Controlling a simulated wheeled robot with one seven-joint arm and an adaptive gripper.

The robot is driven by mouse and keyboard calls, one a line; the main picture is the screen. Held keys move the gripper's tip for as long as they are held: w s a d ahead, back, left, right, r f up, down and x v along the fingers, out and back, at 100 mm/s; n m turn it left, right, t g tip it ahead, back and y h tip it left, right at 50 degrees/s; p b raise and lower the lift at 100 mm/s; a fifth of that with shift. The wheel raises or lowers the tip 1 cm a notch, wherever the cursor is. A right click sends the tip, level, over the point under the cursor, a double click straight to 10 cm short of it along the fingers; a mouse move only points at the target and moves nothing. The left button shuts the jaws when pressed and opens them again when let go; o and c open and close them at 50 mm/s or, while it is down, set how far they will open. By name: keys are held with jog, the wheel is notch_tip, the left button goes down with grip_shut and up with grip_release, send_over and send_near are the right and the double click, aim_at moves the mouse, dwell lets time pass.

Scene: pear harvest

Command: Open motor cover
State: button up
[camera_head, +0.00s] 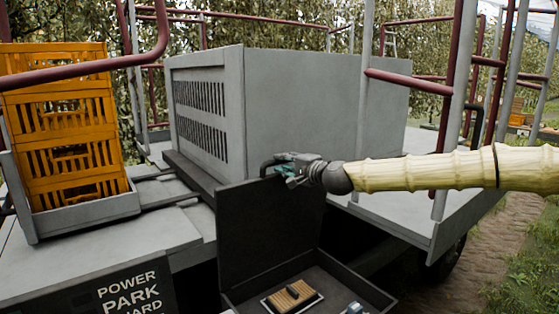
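The motor cover (300,105) looks to be the big grey box with a slotted vent panel on its left face, standing on the vehicle's deck. It sits level on the deck, with no visible gap under it. My gripper (278,164) is at the lower front of this box, reaching in from the right. A dark curved bar (266,167), perhaps a handle, shows at the fingertips. The fingers are small and overlap this bar, so I cannot tell whether they grip it.
An open dark toolbox (365,285) is below my gripper, its raised lid (270,235) just under it. A wooden brush-like block (292,296) lies inside. Orange crates (70,130) stand at left. Red rails (410,82) and grey posts flank the box. Grass lies at right.

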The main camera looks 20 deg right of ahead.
aim_at(281, 162)
jog(key=shift+p+x, duration=0.45)
jog(key=shift+x, duration=1.1)
grip_shut()
